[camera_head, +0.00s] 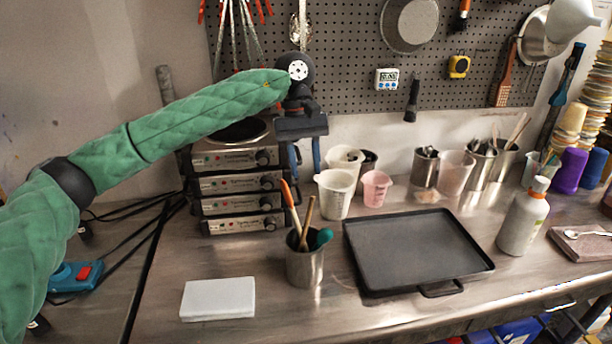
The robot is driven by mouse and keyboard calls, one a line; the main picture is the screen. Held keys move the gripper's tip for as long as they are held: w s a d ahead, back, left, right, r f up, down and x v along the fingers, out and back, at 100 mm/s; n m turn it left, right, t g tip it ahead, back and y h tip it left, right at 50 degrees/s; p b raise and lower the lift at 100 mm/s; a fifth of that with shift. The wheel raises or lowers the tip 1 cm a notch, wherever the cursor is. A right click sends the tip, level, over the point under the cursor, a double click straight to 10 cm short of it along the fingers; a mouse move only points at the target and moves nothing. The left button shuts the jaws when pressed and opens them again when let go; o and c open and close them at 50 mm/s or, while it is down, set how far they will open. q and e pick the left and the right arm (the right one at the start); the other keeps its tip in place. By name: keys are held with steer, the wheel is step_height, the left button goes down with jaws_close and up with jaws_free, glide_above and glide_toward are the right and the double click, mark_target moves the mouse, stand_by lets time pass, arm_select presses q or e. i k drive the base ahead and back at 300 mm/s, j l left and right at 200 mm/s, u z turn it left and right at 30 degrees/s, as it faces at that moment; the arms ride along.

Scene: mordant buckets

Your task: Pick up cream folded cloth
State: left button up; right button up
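The cream folded cloth (218,298) looks like a flat, near-white rectangular block. It lies on the metal worktop near the front left. My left gripper (305,168) hangs fingers-down above the back of the worktop, up and to the right of the cloth and well apart from it. Its two blue fingers are spread with nothing visible between them. My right gripper is not in view.
A metal cup of tools (305,268) stands right of the cloth. A black tray (415,250) lies further right. Stacked hotplates (238,205) stand behind the cloth, with beakers (336,195) beside them. The worktop around the cloth is clear.

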mark_target(221, 300)
steer(key=k, duration=1)
